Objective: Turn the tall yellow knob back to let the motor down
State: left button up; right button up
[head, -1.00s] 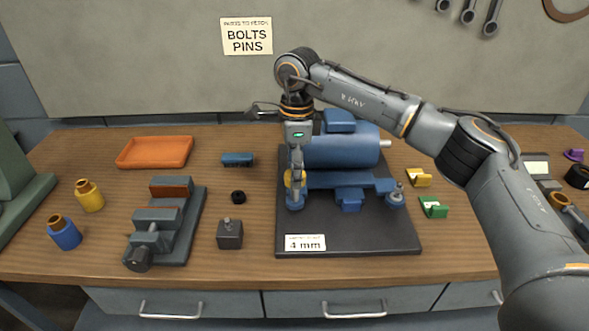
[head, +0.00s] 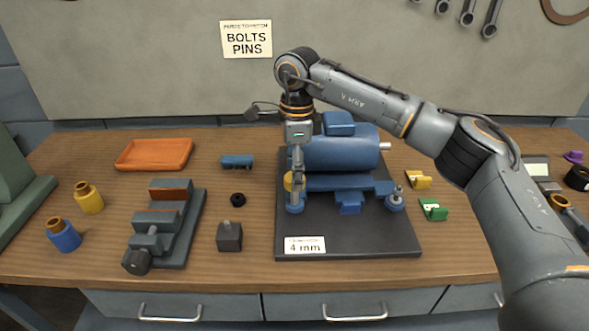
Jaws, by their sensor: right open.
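The blue motor (head: 345,153) lies on a dark base plate (head: 350,237) that carries a "4 mm" label. The yellow knob (head: 288,181) stands at the plate's left side, above a blue foot (head: 295,206), and is partly hidden by my right gripper. My right gripper (head: 297,184) points straight down at the knob with its fingers around or beside it; I cannot tell whether they touch it. The gripper is open. A second blue foot with a grey stud (head: 395,201) stands at the plate's right side. My left gripper is not in view.
A vise (head: 170,225), a dark block (head: 229,236), a black ring (head: 238,198) and a small blue part (head: 237,161) lie left of the plate. An orange tray (head: 154,154) sits behind. Yellow (head: 418,180) and green (head: 433,209) brackets lie right.

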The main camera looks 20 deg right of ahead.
notch_tip(320, 180, up, 12)
jog(key=shift+w+d+f, duration=0.15)
jog(key=shift+d, duration=0.05)
jog(key=shift+f, duration=0.1)
dwell(0.8)
